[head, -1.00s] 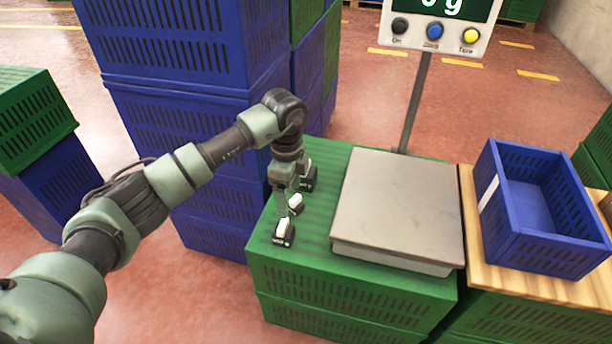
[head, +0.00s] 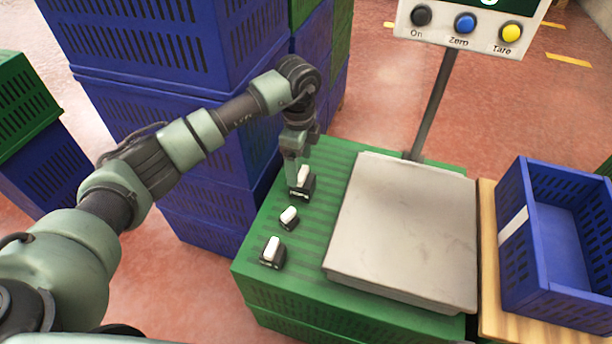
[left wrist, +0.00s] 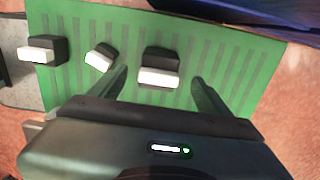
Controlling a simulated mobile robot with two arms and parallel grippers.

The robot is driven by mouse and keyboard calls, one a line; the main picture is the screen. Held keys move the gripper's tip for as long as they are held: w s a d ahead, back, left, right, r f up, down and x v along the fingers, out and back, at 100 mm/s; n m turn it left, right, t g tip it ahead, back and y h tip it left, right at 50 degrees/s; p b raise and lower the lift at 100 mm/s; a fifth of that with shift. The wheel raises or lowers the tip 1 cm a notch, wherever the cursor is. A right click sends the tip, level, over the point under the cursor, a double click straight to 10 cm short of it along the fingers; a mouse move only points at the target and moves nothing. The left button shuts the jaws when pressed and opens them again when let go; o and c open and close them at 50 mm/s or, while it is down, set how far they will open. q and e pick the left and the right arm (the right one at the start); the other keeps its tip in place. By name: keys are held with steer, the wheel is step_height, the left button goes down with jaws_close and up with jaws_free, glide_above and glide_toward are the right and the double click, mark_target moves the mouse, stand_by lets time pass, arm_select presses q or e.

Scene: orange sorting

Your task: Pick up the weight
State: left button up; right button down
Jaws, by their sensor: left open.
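Three dark weights with white tops stand in a row on the green crate (head: 340,160). The far weight (head: 303,183) is by my left gripper (head: 299,172), the middle weight (head: 289,217) is smaller, and the near weight (head: 271,252) is closest to the front edge. My left gripper is open and points down at the far weight. In the left wrist view one weight (left wrist: 158,68) lies ahead of and between the two spread fingers (left wrist: 160,76), with no clear contact. The other weights (left wrist: 101,57) are to its left there. My right gripper is out of view.
A scale with a flat grey plate (head: 405,225) stands right of the weights, its display post (head: 432,105) behind. A blue crate (head: 515,255) sits on a wooden board (head: 489,300) at right. Stacked blue crates (head: 180,40) rise behind my left arm.

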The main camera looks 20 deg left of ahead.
mark_target(303, 182)
arm_select(q)
step_height(303, 182, down, 3)
steer(key=shift+s+d+r+b, duration=0.1)
steer(key=shift+s+r+b, duration=0.1)
steer(key=shift+b, duration=0.1)
steer(key=f, duration=0.1)
steer(key=f+b, duration=0.1)
steer(key=f, duration=0.3)
steer(key=shift+w+d, duration=0.2)
steer(key=shift+d, duration=0.05)
jaws_close()
steer(key=shift+r, duration=0.15)
